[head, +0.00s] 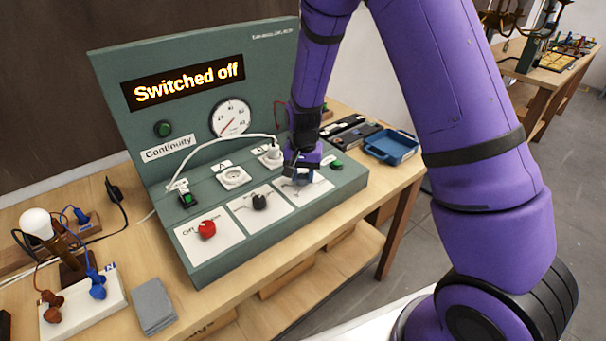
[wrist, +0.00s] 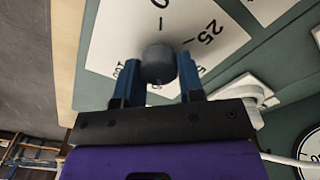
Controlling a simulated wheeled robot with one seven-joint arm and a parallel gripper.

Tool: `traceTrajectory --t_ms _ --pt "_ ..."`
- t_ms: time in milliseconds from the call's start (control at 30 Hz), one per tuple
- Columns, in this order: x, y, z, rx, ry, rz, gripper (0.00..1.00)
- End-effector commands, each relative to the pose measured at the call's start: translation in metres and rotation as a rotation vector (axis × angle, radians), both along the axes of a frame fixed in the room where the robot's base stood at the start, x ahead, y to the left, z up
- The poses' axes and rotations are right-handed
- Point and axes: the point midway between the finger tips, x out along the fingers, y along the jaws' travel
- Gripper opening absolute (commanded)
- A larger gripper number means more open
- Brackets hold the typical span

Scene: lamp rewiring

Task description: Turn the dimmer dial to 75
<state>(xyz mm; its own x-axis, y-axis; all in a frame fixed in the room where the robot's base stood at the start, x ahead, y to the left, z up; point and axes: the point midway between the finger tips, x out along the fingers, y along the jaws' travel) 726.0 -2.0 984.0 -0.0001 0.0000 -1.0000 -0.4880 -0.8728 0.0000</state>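The dimmer dial is a dark grey round knob (wrist: 158,64) on a white scale plate (wrist: 110,42). The wrist view shows 0, 25 and part of 100 around it. The knob's pointer is not clear. My gripper (wrist: 158,72) has its blue fingers on both sides of the knob, apparently touching it. In the head view my gripper (head: 300,172) is at the right-hand plate (head: 312,192) of the green panel and hides the knob there. The display (head: 185,82) reads "Switched off". A round gauge (head: 231,118) sits below it.
A red knob (head: 207,229) and a black knob (head: 259,202) stand left of my gripper on the panel. A white plug (head: 270,156) with a cable is close behind it. A blue tray (head: 390,147) is to the right. A lamp (head: 37,224) stands at the left.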

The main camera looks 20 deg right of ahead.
Motion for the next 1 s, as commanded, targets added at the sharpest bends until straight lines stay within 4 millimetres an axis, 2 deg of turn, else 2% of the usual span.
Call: traceTrajectory --t_ms 33,100,467,567,1000 --pt "0.001 0.000 0.000 0.000 -0.004 0.000 0.44" --pt "0.001 0.000 0.000 0.000 -0.002 0.000 0.60" --pt "0.000 0.000 0.004 0.000 -0.001 0.001 0.61" --pt "0.001 0.000 0.014 0.000 -0.004 0.001 0.61" --pt "0.001 0.000 0.090 0.002 -0.005 0.001 0.61"
